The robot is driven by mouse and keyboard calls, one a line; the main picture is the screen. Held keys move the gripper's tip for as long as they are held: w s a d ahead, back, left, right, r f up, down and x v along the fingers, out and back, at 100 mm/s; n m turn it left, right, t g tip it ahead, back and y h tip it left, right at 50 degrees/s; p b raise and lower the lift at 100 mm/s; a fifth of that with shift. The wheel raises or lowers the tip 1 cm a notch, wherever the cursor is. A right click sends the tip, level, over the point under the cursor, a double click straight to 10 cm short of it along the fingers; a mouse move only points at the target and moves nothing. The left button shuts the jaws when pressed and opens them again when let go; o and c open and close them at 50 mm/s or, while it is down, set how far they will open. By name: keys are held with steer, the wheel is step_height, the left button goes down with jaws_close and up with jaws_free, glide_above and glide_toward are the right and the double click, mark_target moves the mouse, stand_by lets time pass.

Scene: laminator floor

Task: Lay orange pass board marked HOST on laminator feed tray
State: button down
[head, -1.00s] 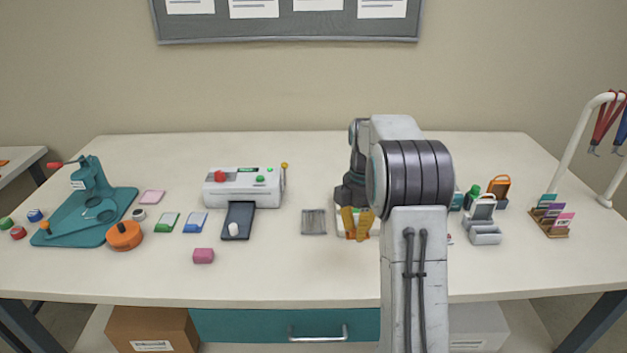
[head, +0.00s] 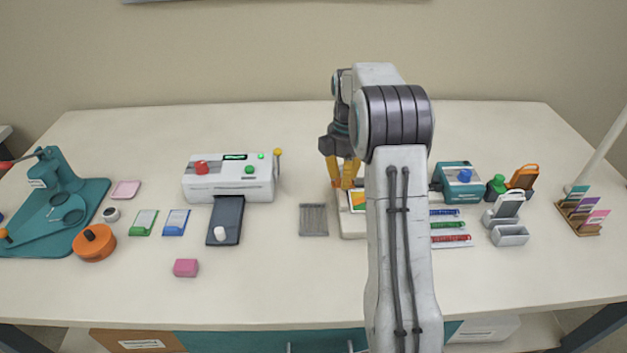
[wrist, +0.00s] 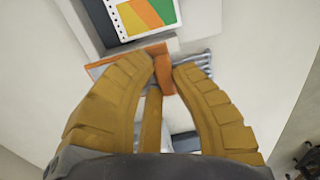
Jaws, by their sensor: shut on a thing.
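My gripper (head: 345,172) has yellow fingers and is raised above the white unit right of the table's middle. In the wrist view its fingertips (wrist: 165,66) are closed on an orange piece (wrist: 164,79), which I take for the pass board. An orange edge runs left from it. No HOST marking can be read, and the fingers hide part of the piece. The laminator (head: 229,180) is white with red and green knobs, at the left. Its dark feed tray (head: 230,213) slopes to the front, with a small white object (head: 219,233) near its front end.
A white unit (head: 349,223) bearing a colourful card (wrist: 145,14) is below my gripper. A grey ribbed pad (head: 313,220) lies between it and the feed tray. A pink block (head: 186,267) lies in front of the laminator. The front table strip is largely clear.

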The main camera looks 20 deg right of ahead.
steer(key=p, duration=0.4)
glide_above(314, 195)
steer(key=s, duration=0.1)
steer(key=f, duration=0.4)
steer(key=shift+d+f, duration=0.2)
steer(key=shift+f, duration=0.05)
steer(key=shift+w+a+f, duration=0.2)
steer(key=shift+w+f, duration=0.15)
steer(key=f+p, duration=0.1)
steer(key=p, duration=0.2)
steer(key=shift+f, duration=0.4)
steer(key=shift+w+f, duration=0.1)
steer(key=shift+f, duration=1.15)
steer(key=c, duration=1.2)
jaws_free()
